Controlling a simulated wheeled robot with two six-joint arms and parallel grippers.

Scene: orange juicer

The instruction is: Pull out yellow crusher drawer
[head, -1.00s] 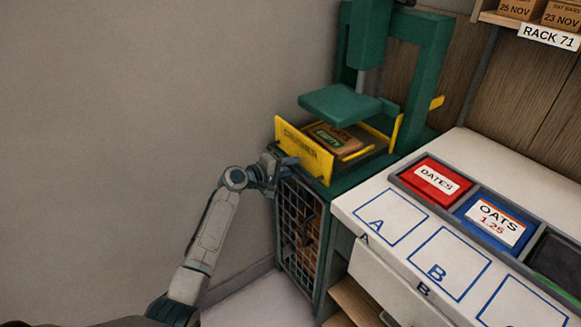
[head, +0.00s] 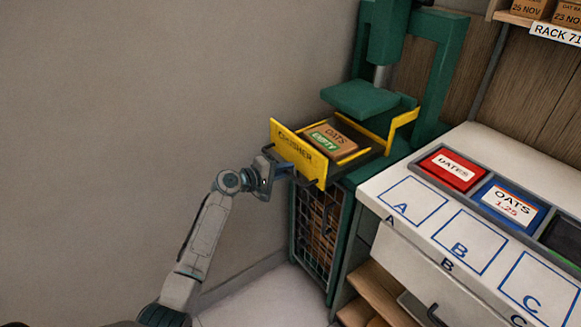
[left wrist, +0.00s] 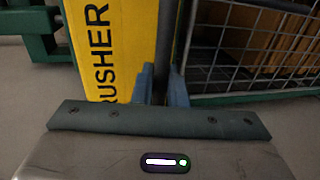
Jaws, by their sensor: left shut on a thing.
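The yellow crusher drawer (head: 299,154) stands well out from the green press (head: 440,95) in the head view. Its front panel reads CRUSHER and also fills the upper left of the left wrist view (left wrist: 105,45). A brown box labelled OATS, EMPTY (head: 334,139) lies in the drawer, in front of the press plate (head: 358,98). My left gripper (head: 284,166) is at the drawer front. In the left wrist view its blue fingers (left wrist: 160,84) are shut on the dark handle bar (left wrist: 166,38). My right gripper is not in view.
A mesh-fronted green cage (head: 316,228) with brown cartons stands below the drawer. A white counter (head: 395,172) with marked squares and red and blue bins is at the right. The grey wall (head: 130,90) is at the left, with open space before it.

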